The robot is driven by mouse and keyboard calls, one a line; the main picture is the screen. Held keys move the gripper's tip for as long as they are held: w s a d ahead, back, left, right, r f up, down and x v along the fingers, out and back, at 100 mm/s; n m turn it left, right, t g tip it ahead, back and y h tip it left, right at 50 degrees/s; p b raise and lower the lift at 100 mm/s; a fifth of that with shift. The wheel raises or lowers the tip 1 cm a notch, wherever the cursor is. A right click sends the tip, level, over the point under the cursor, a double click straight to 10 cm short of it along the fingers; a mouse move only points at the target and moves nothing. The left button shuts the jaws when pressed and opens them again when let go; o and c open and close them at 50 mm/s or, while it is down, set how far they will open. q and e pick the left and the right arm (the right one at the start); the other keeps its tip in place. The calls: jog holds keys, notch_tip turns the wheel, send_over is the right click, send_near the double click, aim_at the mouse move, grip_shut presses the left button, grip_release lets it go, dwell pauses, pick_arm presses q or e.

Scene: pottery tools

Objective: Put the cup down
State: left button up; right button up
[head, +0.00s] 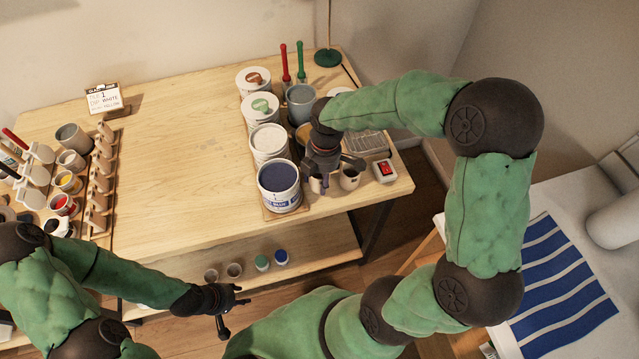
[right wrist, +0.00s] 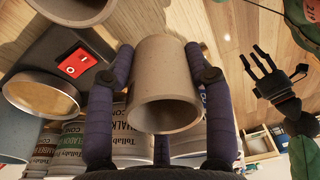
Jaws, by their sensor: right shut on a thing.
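A plain grey-brown clay cup (right wrist: 165,85) fills the middle of the right wrist view, its open mouth turned to the camera. My right gripper (right wrist: 158,60) is shut on it, with a dark finger on each side. In the head view, the right gripper (head: 326,172) is over the table's right front part, and the cup (head: 318,185) shows partly below its fingers. I cannot tell whether the cup touches the tabletop. My left gripper (head: 222,306) is in front of the table with its fingers spread and empty; it also shows in the right wrist view (right wrist: 268,76).
A similar cup (head: 349,179) stands just right of the held one, near a red switch box (head: 385,171). Large glaze tubs, one with dark blue glaze (head: 279,184), stand close on the left. The table's middle (head: 185,150) is clear.

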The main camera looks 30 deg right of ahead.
aim_at(319, 184)
jog(key=shift+w+d+f+b, duration=0.15)
jog(key=shift+f+b, duration=0.25)
jog(key=shift+f, duration=1.35)
jog(key=o, duration=1.2)
jog(key=shift+f, duration=0.15)
notch_tip(319, 184, up, 12)
jog(key=d+p, duration=0.1)
jog(key=p, duration=0.1)
jog(key=shift+p, duration=0.4)
